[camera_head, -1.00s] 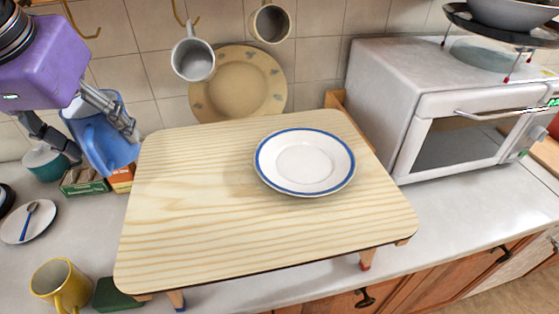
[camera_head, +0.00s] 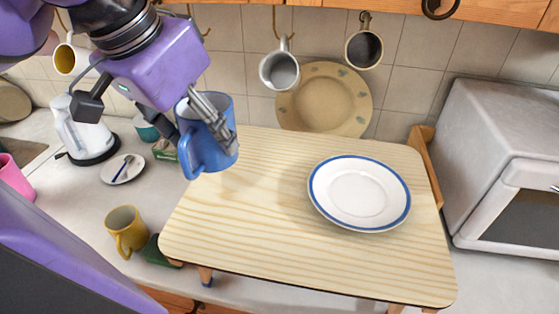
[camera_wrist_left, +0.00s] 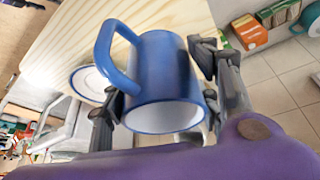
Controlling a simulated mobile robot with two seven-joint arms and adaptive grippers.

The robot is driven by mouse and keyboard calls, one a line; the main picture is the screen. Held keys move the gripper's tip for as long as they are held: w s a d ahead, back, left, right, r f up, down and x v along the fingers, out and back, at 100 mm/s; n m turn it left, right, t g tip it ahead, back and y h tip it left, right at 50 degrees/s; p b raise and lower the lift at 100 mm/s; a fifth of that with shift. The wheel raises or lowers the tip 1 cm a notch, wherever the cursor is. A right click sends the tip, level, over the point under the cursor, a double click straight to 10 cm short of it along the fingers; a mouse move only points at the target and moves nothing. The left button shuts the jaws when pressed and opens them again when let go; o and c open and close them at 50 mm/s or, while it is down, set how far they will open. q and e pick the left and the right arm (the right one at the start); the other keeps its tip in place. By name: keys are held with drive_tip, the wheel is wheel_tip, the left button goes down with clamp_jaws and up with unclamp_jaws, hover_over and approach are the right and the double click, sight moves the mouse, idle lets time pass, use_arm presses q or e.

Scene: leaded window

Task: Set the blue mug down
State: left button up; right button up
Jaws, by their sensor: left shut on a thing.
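The blue mug (camera_head: 212,152) is held by my left gripper (camera_head: 210,125), which is shut on it. The mug is roughly upright, its handle toward the front left. It appears over the back-left corner of the pale wooden stand (camera_head: 270,225); whether its base touches the wood cannot be told. In the left wrist view, my left gripper (camera_wrist_left: 160,80) has a finger on each side of the blue mug (camera_wrist_left: 165,65), whose white inside faces the camera. My right gripper is not in view.
A white plate with a blue rim (camera_head: 360,193) lies on the stand's right half; the left and front wood is bare. A yellow mug (camera_head: 126,230) stands left of the stand. A grey mug (camera_head: 280,70) hangs behind. A microwave (camera_head: 505,175) stands at right.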

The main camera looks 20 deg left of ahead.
use_arm(q)
drive_tip(key=shift+w+f, duration=0.1)
drive_tip(key=shift+w, duration=0.4)
drive_tip(key=w, duration=0.1)
drive_tip(key=w+f, duration=0.1)
drive_tip(key=w, duration=0.1)
drive_tip(key=shift+f, duration=0.1)
drive_tip(key=shift+w+a+f+b, duration=0.15)
drive_tip(key=shift+w+f+b, duration=0.55)
drive_tip(key=shift+w+f, duration=0.65)
drive_tip(key=shift+w+a+f+b, duration=0.1)
drive_tip(key=shift+w+f+b, duration=0.55)
drive_tip(key=shift+w+f, duration=0.75)
drive_tip(key=shift+w+a+f+b, duration=0.15)
drive_tip(key=shift+w+f+b, duration=0.75)
drive_tip(key=shift+w, duration=0.75)
drive_tip(key=f, duration=0.3)
drive_tip(key=shift+w+f, duration=0.3)
drive_tip(key=shift+f, duration=0.05)
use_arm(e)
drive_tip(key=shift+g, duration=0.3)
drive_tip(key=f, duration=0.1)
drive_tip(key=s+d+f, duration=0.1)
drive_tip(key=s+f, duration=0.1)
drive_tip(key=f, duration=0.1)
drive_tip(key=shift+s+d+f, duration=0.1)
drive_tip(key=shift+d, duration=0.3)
